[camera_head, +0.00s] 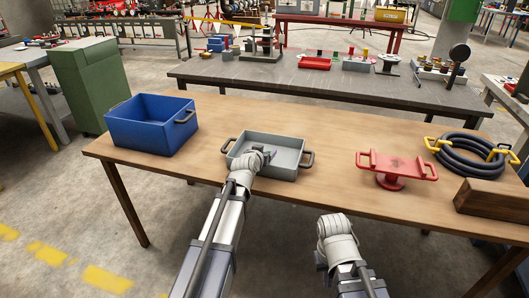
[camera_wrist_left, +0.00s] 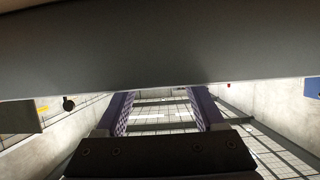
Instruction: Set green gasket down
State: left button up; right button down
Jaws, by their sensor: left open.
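I see no green gasket that I can make out in either view. My left gripper (camera_head: 265,155) is over the grey tray (camera_head: 290,139) with two dark handles. Its fingertips are small and partly hidden by the wrist in the head view. In the left wrist view the two purple-padded fingers (camera_wrist_left: 161,110) stand apart with nothing visible between them. A broad dark grey surface, which I cannot identify, crosses the top of that view. My right gripper (camera_head: 322,262) is low, in front of the table's near edge; its fingers are mostly hidden.
On the wooden table (camera_head: 225,112), a blue bin (camera_head: 140,132) stands left of the tray. A red two-handled piece (camera_head: 397,168), a coiled black cable (camera_head: 465,155) and a brown wooden block (camera_head: 490,202) are on the right. A dark table (camera_head: 300,82) stands behind.

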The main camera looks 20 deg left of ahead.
pick_arm(q)
jog(key=shift+r+p, duration=0.5)
jog(key=shift+r, duration=0.15)
jog(key=p+v, duration=0.5)
jog(key=v, duration=0.7)
jog(key=s+d+f+m+g+h, duration=0.25)
jog(key=s+d+f+g, duration=0.45)
jog(key=s+d+f, duration=0.45)
jog(key=s+d+f+g+y, duration=0.1)
jog(key=s+d+g+y, duration=0.1)
jog(key=s, duration=0.4)
jog(key=s+d+f+g+y, duration=0.1)
jog(key=s+d+g+y, duration=0.1)
jog(key=s+g, duration=0.3)
jog(key=s+m, duration=0.1)
jog(key=s, duration=0.1)
jog(key=shift+s+d+b, duration=0.15)
jog(key=shift+s+b, duration=0.15)
